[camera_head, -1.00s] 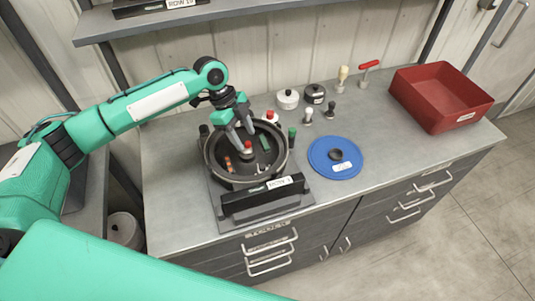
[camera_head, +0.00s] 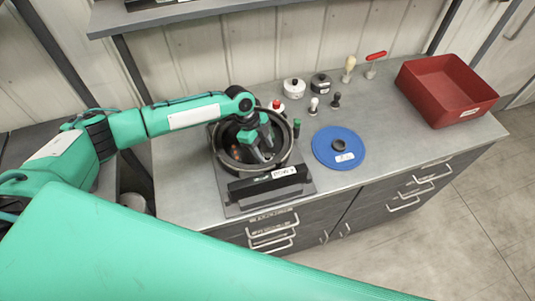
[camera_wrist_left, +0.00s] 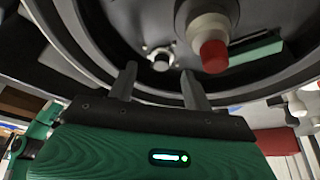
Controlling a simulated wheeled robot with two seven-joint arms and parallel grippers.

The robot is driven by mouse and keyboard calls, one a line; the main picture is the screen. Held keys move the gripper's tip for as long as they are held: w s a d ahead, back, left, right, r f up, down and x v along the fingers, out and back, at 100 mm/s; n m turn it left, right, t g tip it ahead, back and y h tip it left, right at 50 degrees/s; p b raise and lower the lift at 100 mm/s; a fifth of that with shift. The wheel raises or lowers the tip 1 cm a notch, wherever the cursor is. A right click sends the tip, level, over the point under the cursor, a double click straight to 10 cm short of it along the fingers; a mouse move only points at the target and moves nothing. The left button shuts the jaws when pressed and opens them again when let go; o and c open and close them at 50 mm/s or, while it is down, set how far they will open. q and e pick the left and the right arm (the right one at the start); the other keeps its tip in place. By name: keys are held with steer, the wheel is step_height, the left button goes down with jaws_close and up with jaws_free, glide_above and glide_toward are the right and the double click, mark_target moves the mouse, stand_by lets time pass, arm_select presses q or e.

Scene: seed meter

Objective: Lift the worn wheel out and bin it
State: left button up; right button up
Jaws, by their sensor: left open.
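The dark round seed meter housing (camera_head: 222,168) sits open on a dark base on the bench. My left gripper (camera_head: 263,154) reaches down into its front right part, jaws open and empty. In the left wrist view its two fingers (camera_wrist_left: 160,82) point at a small metallic round piece (camera_wrist_left: 160,58) lying just beyond the tips; I cannot tell whether this is the worn wheel. A red-capped hub (camera_wrist_left: 213,55) and a green strip (camera_wrist_left: 256,51) show beside it. The red bin (camera_head: 425,101) stands at the bench's right end. My right gripper is out of view.
A blue disc (camera_head: 325,155) with a dark knob lies right of the housing. White (camera_head: 294,89) and dark (camera_head: 320,84) lidded pots, small knobbed pieces and a red-handled tool (camera_head: 374,57) stand behind. A shelf (camera_head: 150,16) hangs above. Bench between disc and bin is clear.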

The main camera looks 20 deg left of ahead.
mark_target(265, 154)
arm_select(q)
steer(key=shift+p+x, duration=0.4)
steer(key=shift+x, duration=0.5)
steer(key=shift+d+f, duration=0.1)
steer(key=shift+f, duration=0.25)
steer(key=c, duration=0.7)
steer(key=shift+c, duration=0.2)
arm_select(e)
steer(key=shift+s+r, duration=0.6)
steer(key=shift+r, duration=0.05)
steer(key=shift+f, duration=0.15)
arm_select(q)
steer(key=shift+w+r+b, duration=0.15)
steer(key=shift+b, duration=0.55)
step_height(265, 154, up, 11)
steer(key=b, duration=0.5)
steer(key=w+a+b, duration=0.3)
steer(key=w+a, duration=0.1)
steer(key=a, duration=0.5)
steer(key=w+a+b, duration=0.4)
steer(key=w+a, duration=0.1)
steer(key=a, duration=0.3)
steer(key=shift+a, duration=0.35)
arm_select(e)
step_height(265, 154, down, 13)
